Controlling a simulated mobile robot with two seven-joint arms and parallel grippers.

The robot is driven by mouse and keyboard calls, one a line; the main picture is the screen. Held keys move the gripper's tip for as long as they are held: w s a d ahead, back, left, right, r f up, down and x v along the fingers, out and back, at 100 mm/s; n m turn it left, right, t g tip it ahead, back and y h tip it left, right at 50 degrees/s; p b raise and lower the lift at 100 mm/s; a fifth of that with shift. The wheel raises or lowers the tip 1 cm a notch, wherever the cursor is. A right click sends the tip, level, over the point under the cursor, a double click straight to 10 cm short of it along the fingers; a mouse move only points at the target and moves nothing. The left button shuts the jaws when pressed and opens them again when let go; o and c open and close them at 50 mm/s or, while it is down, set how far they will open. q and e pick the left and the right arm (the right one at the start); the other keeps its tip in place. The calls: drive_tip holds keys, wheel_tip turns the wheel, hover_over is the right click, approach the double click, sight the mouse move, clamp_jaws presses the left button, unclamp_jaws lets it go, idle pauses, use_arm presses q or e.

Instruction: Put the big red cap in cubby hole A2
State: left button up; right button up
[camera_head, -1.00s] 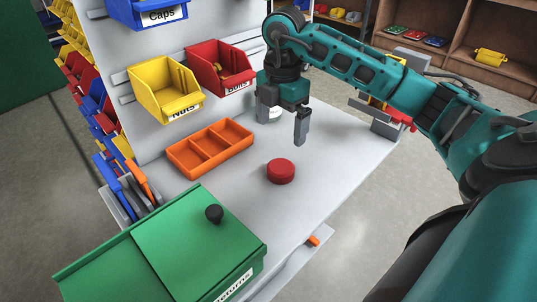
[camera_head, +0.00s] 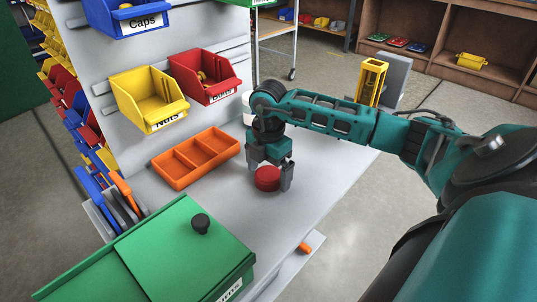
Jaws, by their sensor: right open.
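The big red cap (camera_head: 267,180) is a round red disc lying on the grey worktop. My right gripper (camera_head: 270,178) is down at the cap with its fingers apart. One finger is at the cap's right side and the other is behind its upper left. I cannot tell if either finger touches it. My left gripper is out of view. Wooden compartments (camera_head: 455,85) stand at the back right, but no label A2 is readable.
An orange divided tray (camera_head: 197,157) lies left of the cap. A green lidded box (camera_head: 185,250) is at the front. Yellow (camera_head: 150,100) and red (camera_head: 205,78) bins hang on the panel. A yellow frame (camera_head: 371,82) stands behind my right arm. The worktop in front of the cap is clear.

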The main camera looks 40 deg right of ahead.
drive_tip(key=c, duration=1.2)
drive_tip(key=shift+r, duration=0.15)
